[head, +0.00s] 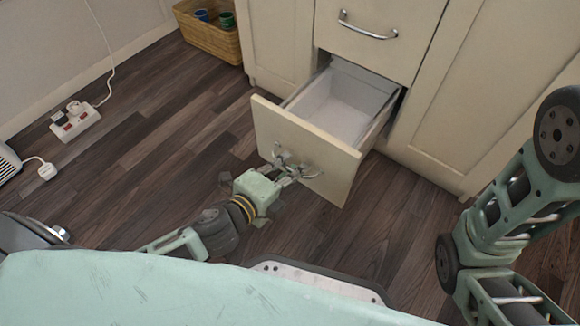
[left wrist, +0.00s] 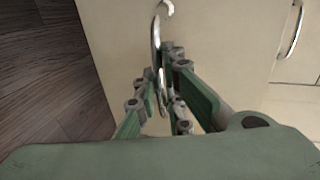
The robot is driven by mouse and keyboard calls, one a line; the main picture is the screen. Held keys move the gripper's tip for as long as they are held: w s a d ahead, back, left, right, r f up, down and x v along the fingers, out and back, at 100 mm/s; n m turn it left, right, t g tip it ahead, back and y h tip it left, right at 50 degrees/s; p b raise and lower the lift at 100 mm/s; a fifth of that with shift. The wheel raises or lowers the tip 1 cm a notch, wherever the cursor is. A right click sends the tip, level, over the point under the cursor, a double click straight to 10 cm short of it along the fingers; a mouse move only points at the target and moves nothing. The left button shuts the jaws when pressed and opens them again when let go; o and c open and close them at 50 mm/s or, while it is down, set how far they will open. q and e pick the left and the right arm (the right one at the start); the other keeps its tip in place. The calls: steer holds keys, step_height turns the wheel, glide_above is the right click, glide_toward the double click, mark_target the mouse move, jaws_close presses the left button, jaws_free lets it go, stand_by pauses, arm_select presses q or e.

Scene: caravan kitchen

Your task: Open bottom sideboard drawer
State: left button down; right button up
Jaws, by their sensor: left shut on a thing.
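The bottom sideboard drawer (head: 305,148) stands pulled well out of the cream sideboard (head: 440,100) in the head view, and its empty pale inside shows. My left gripper (head: 287,170) is at the drawer's front, shut on its metal handle (head: 307,170). In the left wrist view the fingers of my left gripper (left wrist: 162,90) close around the curved handle (left wrist: 157,45) in front of the drawer front (left wrist: 225,50). My right arm shows at the right of the head view, but its gripper is not in view.
The upper drawer with its handle (head: 368,25) is shut. A wicker basket (head: 212,35) with cups stands at the back left. A white power strip (head: 75,122) with plugs and cables lies on the floor at the left. The wooden floor (head: 170,130) left of the drawer is clear.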

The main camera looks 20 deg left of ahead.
mark_target(300, 158)
arm_select(q)
steer(key=w+p, duration=0.1)
steer(key=w+d+p, duration=0.1)
steer(key=shift+w, duration=0.4)
steer(key=shift+w+f, duration=0.1)
steer(key=shift+w, duration=0.15)
steer(key=c, duration=1.8)
jaws_free()
steer(key=shift+c, duration=0.2)
steer(key=v, duration=1.2)
steer(key=shift+s, duration=0.1)
